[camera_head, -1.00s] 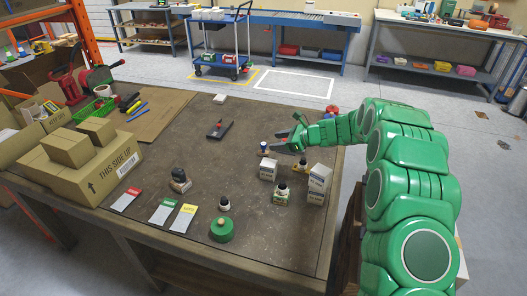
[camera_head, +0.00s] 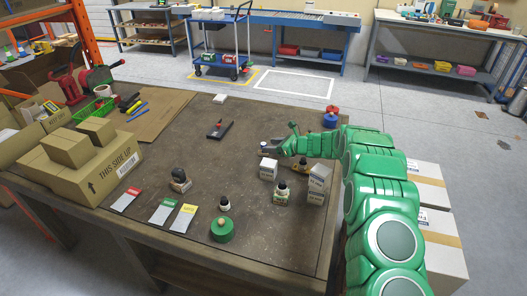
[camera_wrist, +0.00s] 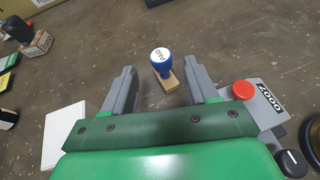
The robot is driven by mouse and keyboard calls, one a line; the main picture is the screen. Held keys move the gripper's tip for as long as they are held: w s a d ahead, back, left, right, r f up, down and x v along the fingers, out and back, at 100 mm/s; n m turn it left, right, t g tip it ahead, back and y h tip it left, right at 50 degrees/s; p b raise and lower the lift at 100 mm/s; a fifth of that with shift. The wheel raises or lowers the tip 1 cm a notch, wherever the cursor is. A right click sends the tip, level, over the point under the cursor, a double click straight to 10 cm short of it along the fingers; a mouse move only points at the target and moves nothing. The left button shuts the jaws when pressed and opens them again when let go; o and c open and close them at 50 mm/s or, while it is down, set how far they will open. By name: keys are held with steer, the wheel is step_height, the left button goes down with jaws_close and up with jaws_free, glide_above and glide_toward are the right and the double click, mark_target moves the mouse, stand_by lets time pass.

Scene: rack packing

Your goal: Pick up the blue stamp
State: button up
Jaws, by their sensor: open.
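The blue stamp (camera_wrist: 161,63) has a round blue knob with a white label and a small wooden base. It stands on the dark tabletop in the wrist view, between and just ahead of my two fingertips. My gripper (camera_wrist: 160,72) is open, with one grey finger on each side of the stamp and visible gaps between. In the head view my gripper (camera_head: 268,147) is low over the right part of the table; I cannot make out the stamp clearly there.
A grey numbering device (camera_wrist: 262,105) with a red button is close beside my right finger. A white box (camera_wrist: 65,136) is at the left. In the head view, bottles and a taller box (camera_head: 318,184) stand in front of my gripper.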

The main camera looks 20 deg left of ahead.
mark_target(264, 144)
steer(key=shift+x, duration=2.5)
steer(key=shift+w+r, duration=0.1)
steer(key=shift+c, duration=0.5)
steer(key=c, duration=1)
